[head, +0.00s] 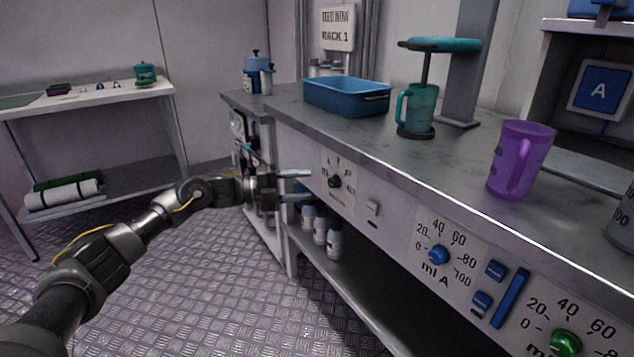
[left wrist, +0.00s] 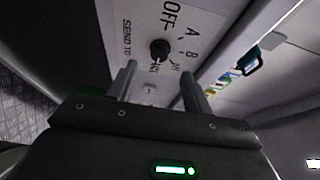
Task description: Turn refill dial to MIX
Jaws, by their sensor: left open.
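A small black dial (head: 335,181) sits on a white label panel on the front face of the bench. In the left wrist view the dial (left wrist: 160,49) shows as a round black knob with the words OFF, A, B and SEND TO around it; other lettering is partly hidden or too small to read. I cannot tell which mark the knob points to. My left gripper (head: 295,185) is open and empty, its fingers reaching toward the dial from the left. In the left wrist view the fingers (left wrist: 158,74) are spread below the knob, apart from it. My right gripper is out of view.
A blue knob (head: 438,254) and a green knob (head: 566,342) sit further right on the bench front. A small switch (head: 373,208) is right of the dial. A blue tray (head: 345,96), teal mug (head: 418,108) and purple mug (head: 519,158) stand on top. White bottles (head: 334,240) stand below.

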